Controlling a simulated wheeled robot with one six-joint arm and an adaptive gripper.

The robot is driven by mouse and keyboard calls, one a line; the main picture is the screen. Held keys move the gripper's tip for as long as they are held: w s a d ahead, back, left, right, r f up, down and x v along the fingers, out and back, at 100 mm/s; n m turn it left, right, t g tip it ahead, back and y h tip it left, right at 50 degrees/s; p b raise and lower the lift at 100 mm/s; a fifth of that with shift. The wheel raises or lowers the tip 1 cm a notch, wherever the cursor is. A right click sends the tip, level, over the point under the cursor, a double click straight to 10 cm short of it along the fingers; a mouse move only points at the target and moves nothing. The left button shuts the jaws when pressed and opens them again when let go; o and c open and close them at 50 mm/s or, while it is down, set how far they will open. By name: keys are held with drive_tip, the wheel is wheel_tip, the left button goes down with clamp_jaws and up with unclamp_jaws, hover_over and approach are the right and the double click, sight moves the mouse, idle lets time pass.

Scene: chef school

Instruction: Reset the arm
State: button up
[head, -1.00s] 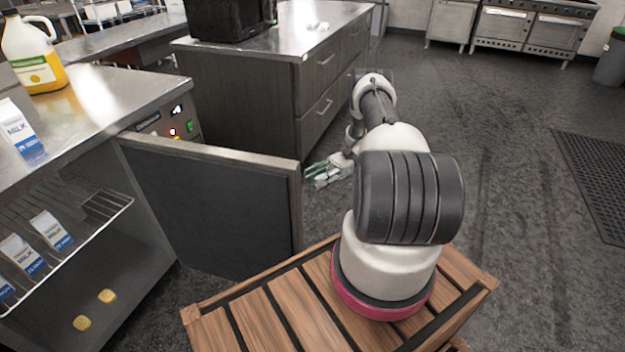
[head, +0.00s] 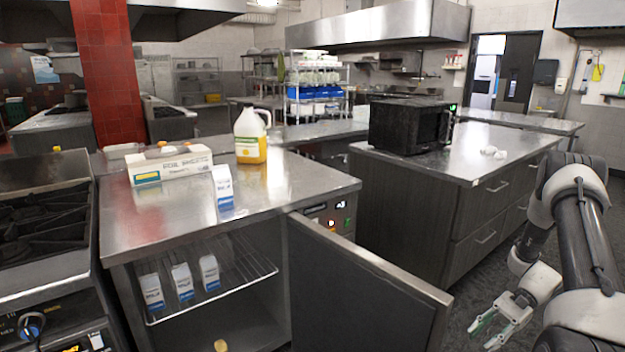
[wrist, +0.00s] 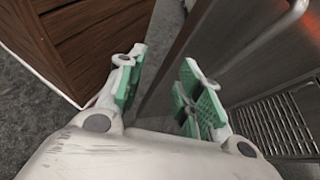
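My gripper (head: 500,322) is at the lower right of the head view, low in front of the open fridge door (head: 362,290). In the wrist view my gripper (wrist: 163,85) is open, with its green-padded fingers apart and nothing between them. My arm (head: 580,235) is bent along the right edge of the head view, with its lower part cut off.
The door stands out from the counter fridge, which holds several milk cartons (head: 182,281) on a wire shelf. A milk carton (head: 223,188), a juice jug (head: 251,138) and a box (head: 170,165) stand on top. A drawer island (head: 470,220) with a microwave (head: 408,127) stands behind.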

drive_tip(key=s+a+r+n+t+h, duration=0.1)
drive_tip(key=s+r+n+h, duration=0.2)
drive_tip(key=r, duration=0.7)
drive_tip(key=s+a+r+n+t+h, duration=0.1)
drive_tip(key=s+r+n+h, duration=0.25)
drive_tip(key=r, duration=0.65)
drive_tip(key=s+a+r+n+t+h, duration=0.1)
drive_tip(key=s+a+r+n+h, duration=0.2)
drive_tip(key=r, duration=0.7)
drive_tip(key=s+a+r+n+t+h, duration=0.1)
drive_tip(key=s+a+r+t, duration=0.1)
drive_tip(key=r, duration=0.3)
drive_tip(key=s+a+r+n+t+h, duration=0.1)
drive_tip(key=s+a+r+n+t, duration=0.1)
drive_tip(key=s+r+t, duration=0.2)
drive_tip(key=shift+v, duration=1.2)
drive_tip(key=shift+s+a+n, duration=0.15)
drive_tip(key=shift+a+n, duration=0.05)
drive_tip(key=shift+n, duration=0.05)
